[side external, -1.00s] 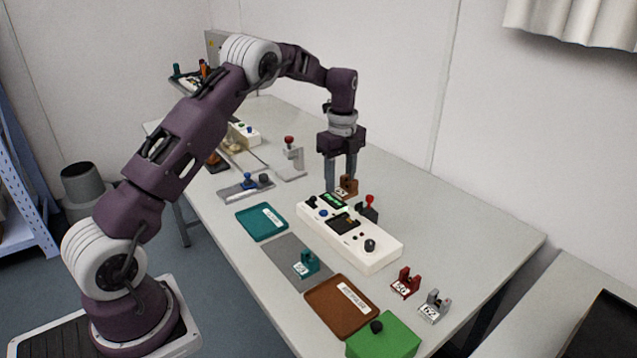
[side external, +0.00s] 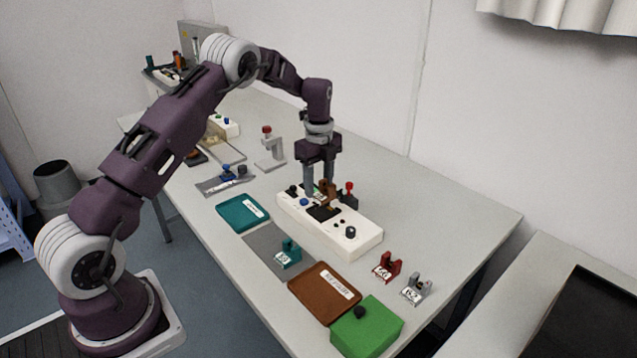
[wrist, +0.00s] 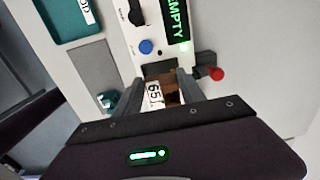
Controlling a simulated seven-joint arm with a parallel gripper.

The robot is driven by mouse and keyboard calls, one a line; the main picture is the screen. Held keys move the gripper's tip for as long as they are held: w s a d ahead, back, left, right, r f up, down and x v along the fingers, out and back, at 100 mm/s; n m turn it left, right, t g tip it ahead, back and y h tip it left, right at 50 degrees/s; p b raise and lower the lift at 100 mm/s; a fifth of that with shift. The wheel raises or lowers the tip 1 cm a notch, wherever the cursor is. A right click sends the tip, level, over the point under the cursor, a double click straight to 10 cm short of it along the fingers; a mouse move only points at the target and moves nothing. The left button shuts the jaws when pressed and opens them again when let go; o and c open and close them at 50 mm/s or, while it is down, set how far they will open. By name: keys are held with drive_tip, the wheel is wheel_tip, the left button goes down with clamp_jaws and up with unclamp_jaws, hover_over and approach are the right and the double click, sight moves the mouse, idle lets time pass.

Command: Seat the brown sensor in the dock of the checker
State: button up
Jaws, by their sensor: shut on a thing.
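The brown sensor (side external: 328,189), with a white label reading 65, is held between the fingers of my gripper (side external: 318,194). It also shows in the wrist view (wrist: 172,90), partly hidden by the fingers. My gripper is shut on it and points down over the white checker (side external: 352,238). The sensor is over or just at the dark dock (side external: 323,212) of the checker; I cannot tell whether it touches. In the wrist view the dock (wrist: 158,68) lies just beyond the sensor. The checker's display (wrist: 178,20) reads EMPTY in green.
A red-knobbed lever (side external: 348,192) stands close behind the checker. Red (side external: 386,266), grey (side external: 417,288) and teal (side external: 288,253) sensors stand on the table. A teal tray (side external: 242,210), a brown tray (side external: 322,292) and a green box (side external: 366,328) are in front.

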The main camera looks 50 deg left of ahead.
sight(319, 191)
drive_tip(key=shift+f, duration=0.1)
drive_tip(key=shift+f, duration=1.2)
drive_tip(key=shift+f, duration=0.75)
drive_tip(key=o, duration=1.4)
